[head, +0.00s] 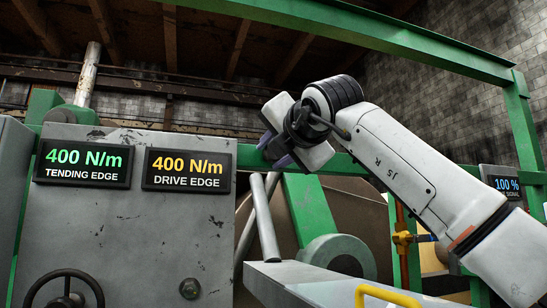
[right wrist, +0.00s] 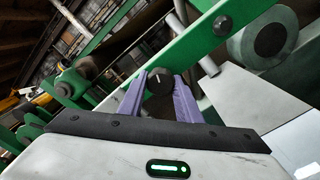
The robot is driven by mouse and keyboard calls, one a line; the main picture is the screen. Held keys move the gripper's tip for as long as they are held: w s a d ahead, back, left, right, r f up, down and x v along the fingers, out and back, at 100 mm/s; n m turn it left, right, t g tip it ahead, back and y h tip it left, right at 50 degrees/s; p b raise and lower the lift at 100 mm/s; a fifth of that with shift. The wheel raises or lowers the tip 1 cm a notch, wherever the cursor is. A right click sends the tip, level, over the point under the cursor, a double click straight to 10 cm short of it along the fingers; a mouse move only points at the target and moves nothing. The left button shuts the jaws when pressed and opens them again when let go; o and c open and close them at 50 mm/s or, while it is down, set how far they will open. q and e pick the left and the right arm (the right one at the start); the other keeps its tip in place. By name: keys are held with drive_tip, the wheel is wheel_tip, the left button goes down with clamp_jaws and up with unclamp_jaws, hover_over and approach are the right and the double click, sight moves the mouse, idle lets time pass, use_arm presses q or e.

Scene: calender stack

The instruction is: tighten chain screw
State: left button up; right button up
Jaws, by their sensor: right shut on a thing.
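My right gripper (head: 273,152) shows in the head view with its purple fingers pointing down and left, in front of the green frame. In the right wrist view the right gripper (right wrist: 160,92) has its two purple fingers closed on the sides of a round black knob (right wrist: 159,82) with a short white mark. The knob is hidden in the head view. I cannot tell whether this knob is the chain screw. Two displays on the grey cabinet read 400 N/m: tending edge (head: 83,165) in green and drive edge (head: 188,170) in orange. My left gripper is not in view.
The grey cabinet (head: 130,245) stands at left with a black handwheel (head: 64,290) low on it. A green beam (head: 370,30) crosses overhead. A light flat cover (head: 310,285) and a yellow handle (head: 385,296) lie at lower centre. A display (head: 505,187) at right reads 100 %.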

drive_tip(key=shift+a+f+m, duration=0.1)
drive_tip(key=shift+f+m, duration=0.15)
drive_tip(key=shift+m, duration=0.75)
drive_tip(key=shift+m+b, duration=0.4)
drive_tip(key=shift+m, duration=0.5)
drive_tip(key=m, duration=0.3)
drive_tip(key=shift+r+m+b, duration=0.1)
drive_tip(key=shift+m+b, duration=0.2)
drive_tip(key=shift+b, duration=0.1)
drive_tip(key=m, duration=0.2)
drive_tip(key=shift+m+b, duration=0.3)
drive_tip(key=shift+m, duration=0.1)
drive_tip(key=m, duration=0.3)
drive_tip(key=shift+r+m+b, duration=0.1)
drive_tip(key=shift+m+b, duration=0.2)
drive_tip(key=shift+m, duration=1.5)
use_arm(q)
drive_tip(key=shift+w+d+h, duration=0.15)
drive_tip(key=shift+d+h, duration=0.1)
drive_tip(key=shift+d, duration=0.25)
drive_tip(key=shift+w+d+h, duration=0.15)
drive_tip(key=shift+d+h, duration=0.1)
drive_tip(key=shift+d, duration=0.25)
use_arm(e)
drive_tip(key=shift+r+m, duration=0.1)
drive_tip(key=shift+m, duration=0.8)
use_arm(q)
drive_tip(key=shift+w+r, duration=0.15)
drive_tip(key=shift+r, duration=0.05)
